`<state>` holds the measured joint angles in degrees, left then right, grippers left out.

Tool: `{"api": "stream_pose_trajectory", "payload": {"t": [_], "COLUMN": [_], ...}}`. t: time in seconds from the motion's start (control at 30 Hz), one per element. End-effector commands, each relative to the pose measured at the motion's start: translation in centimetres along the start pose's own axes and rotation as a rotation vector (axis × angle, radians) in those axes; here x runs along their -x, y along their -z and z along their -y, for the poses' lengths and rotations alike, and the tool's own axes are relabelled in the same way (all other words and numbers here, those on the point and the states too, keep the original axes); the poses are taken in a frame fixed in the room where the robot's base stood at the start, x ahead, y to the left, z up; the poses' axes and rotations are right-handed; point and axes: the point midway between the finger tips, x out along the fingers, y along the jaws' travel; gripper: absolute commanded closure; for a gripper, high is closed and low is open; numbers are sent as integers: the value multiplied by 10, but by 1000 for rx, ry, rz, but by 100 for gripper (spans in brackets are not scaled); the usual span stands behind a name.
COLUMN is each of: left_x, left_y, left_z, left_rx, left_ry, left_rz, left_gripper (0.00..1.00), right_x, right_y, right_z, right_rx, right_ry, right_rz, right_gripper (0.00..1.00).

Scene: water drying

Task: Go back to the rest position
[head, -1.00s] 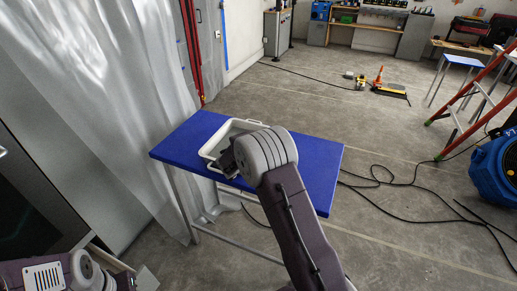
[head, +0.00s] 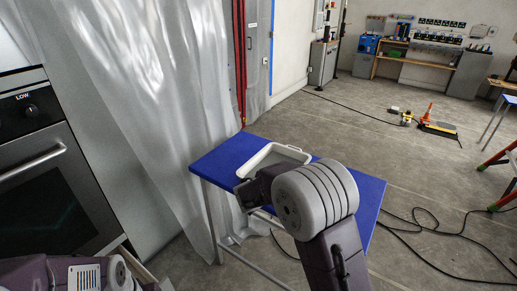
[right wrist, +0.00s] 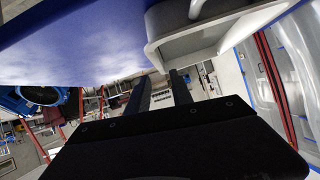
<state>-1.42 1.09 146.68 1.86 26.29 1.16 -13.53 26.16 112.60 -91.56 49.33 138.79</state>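My right arm (head: 318,200) reaches up from the bottom of the head view, its big grey joint in front of the blue table. Its wrist points left beside the white tray, and its fingertips are hidden there. In the right wrist view my right gripper (right wrist: 161,76) has two dark fingers standing apart with nothing between them. My left arm (head: 60,274) is low at the bottom left of the head view; its gripper is out of the picture.
The blue table (head: 228,158) bears a white tray (head: 291,150). An oven (head: 45,170) stands at the left, beside a translucent curtain (head: 150,100). Black cables (head: 440,228) lie on the floor at the right.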

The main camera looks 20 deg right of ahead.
Motion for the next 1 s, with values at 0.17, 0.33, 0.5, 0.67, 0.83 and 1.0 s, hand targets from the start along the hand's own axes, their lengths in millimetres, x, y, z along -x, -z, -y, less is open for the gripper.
{"api": "stream_pose_trajectory", "payload": {"t": [0.17,0.33,0.5,0.67,0.83,1.0], "left_x": [0,0,0,0,0,0], "left_y": [0,0,0,0,0,0], "left_z": [0,0,0,0,0,0], "left_rx": [0,0,0,0,0,0], "left_ry": [0,0,0,0,0,0], "left_rz": [0,0,0,0,0,0], "left_gripper": [64,64,64,64,64,64], "right_x": [1,29,88,133,156,158], "right_y": [32,-18,-108,-162,-190,-193], "right_z": [-21,-122,-173,-176,-168,-155], "right_rx": [-69,-159,47,261,471,750], "right_ry": [-25,-245,-248,-50,174,396], "right_rz": [-28,239,660,912,1006,966], "right_gripper": [73,73,73,73,73,73]}}
